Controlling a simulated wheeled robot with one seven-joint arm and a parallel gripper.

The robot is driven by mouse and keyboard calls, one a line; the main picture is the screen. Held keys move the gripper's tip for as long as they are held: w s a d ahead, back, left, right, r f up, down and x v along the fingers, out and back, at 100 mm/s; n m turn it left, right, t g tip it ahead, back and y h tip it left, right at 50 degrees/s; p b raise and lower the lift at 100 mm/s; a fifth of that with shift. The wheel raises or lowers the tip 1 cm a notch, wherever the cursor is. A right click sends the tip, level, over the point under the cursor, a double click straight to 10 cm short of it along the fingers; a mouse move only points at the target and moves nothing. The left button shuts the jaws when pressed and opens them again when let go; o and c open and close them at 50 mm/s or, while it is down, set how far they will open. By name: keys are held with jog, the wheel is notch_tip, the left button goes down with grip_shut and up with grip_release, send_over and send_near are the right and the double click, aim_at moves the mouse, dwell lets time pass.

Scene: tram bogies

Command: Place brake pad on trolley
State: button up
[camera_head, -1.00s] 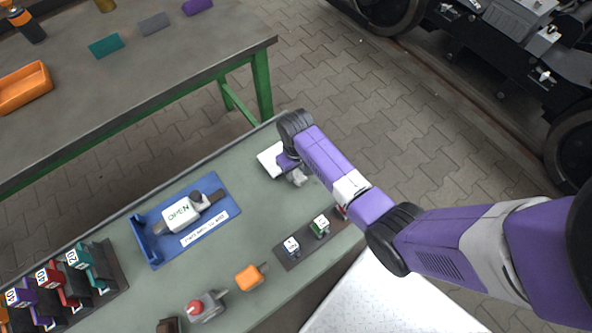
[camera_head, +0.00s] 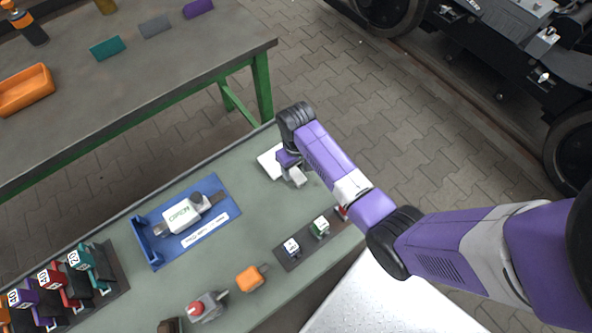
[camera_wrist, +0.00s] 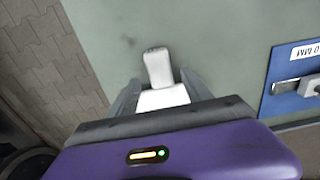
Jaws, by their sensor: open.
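My gripper (camera_head: 294,175) is low over the far right end of the green-grey worktop (camera_head: 245,195). In the wrist view its two grey fingers (camera_wrist: 160,77) are apart. A pale block (camera_wrist: 157,66) shows between and just beyond the fingertips, with another white piece (camera_wrist: 163,98) nearer the palm. I cannot tell whether the fingers touch either one. In the head view a flat white piece (camera_head: 268,161) sits left of the gripper, partly hidden by it. No piece is clearly recognisable as the brake pad, and I cannot tell which surface is the trolley.
A blue tray (camera_head: 221,184) with a white tool stands left on the worktop. A dark strip (camera_head: 306,246) with two small gauges, an orange item (camera_head: 250,278) and coloured tools lie nearer. A second table (camera_head: 150,75) holds teal, grey and purple blocks. Bogie wheels (camera_head: 390,12) stand beyond.

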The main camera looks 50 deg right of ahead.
notch_tip(320, 180, up, 9)
jog(key=s+a+f+t, duration=0.3)
jog(key=a+f, duration=0.2)
jog(key=a, duration=0.3)
jog(key=s+a+r+t, duration=0.2)
jog(key=s+a+t, duration=0.25)
jog(key=s, duration=0.35)
jog(key=s+r+n+t, duration=0.1)
jog(key=s+r+t, duration=0.2)
jog(key=s+r, duration=0.4)
jog(key=s+r+n+t, duration=0.1)
jog(key=s+r+t, duration=0.3)
jog(key=r, duration=1.5)
jog(key=s, duration=0.2)
jog(key=shift+s+p, duration=0.35)
jog(key=shift+s, duration=0.05)
